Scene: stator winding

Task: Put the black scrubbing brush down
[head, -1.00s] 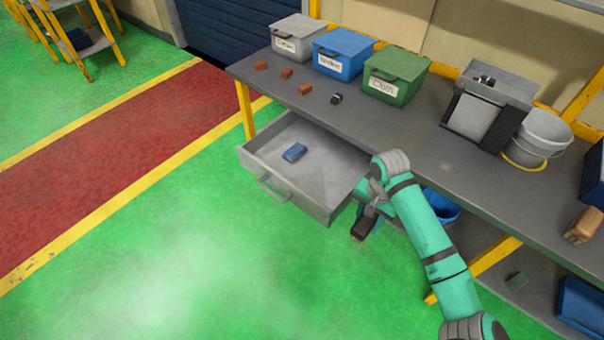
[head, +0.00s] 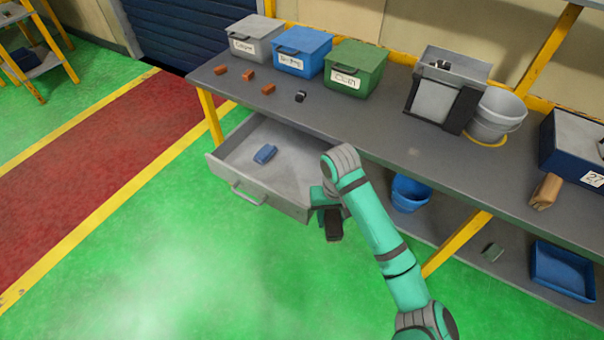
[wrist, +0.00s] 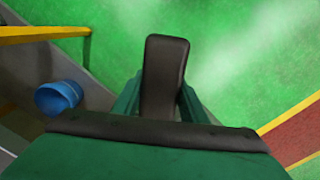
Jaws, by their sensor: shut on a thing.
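The black scrubbing brush (head: 334,224) hangs below my gripper (head: 328,202), over the green floor just in front of the bench's open drawer. In the wrist view the dark brush (wrist: 165,75) stands between the two green fingers of my gripper (wrist: 160,100), which is shut on it. The brush's underside is not clear in either view.
The open grey drawer (head: 222,170) holds a blue block-like object (head: 265,154). Lidded grey, blue and green boxes stand on the bench (head: 400,140), with several small brown blocks. A blue bucket (head: 410,193) is under it; it also shows in the wrist view (wrist: 58,97). Green floor is free in front.

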